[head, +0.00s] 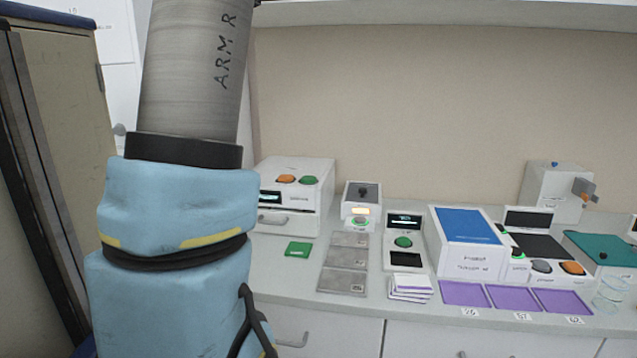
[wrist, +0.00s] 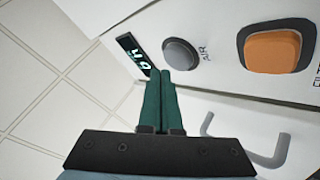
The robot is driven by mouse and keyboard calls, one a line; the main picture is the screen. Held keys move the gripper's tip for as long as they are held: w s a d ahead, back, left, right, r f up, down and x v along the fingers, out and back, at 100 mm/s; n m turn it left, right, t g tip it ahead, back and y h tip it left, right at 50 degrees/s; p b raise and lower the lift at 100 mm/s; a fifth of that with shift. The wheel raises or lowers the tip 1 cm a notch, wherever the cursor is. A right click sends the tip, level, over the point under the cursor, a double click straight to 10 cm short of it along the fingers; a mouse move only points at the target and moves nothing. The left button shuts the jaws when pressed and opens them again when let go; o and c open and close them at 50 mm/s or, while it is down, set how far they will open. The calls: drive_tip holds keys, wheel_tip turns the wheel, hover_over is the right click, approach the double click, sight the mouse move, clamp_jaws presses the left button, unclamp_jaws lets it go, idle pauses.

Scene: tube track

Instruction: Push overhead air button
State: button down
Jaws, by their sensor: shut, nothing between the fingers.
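The overhead air button (wrist: 181,54) is a round grey button marked "AIR" on a white panel in the wrist view. My gripper (wrist: 161,74) shows in the wrist view with its two green fingers together and nothing between them. The fingertips are just below and left of the grey button in the picture. I cannot tell whether they touch the panel. In the head view my raised arm fills the left side, and neither the gripper nor the air button shows there.
In the wrist view an orange button (wrist: 272,51) sits right of the grey one, a small lit display (wrist: 136,52) left of it, and a grey handle (wrist: 268,157) below. In the head view a counter (head: 345,304) holds several devices, purple mats and a blue-topped box (head: 466,262).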

drive_tip(key=shift+w, duration=0.15)
idle(0.4)
drive_tip(key=shift+w+d, duration=0.1)
drive_tip(key=shift+w, duration=0.15)
drive_tip(key=shift+w+d, duration=0.1)
drive_tip(key=shift+w, duration=0.45)
idle(0.7)
drive_tip(key=shift+s+a+b, duration=0.2)
drive_tip(key=shift+s+b, duration=0.65)
drive_tip(key=shift+s, duration=0.15)
drive_tip(key=s+b, duration=0.2)
drive_tip(key=s, duration=0.1)
drive_tip(key=s+a+b, duration=0.1)
drive_tip(key=s, duration=0.1)
drive_tip(key=shift+s+b, duration=0.4)
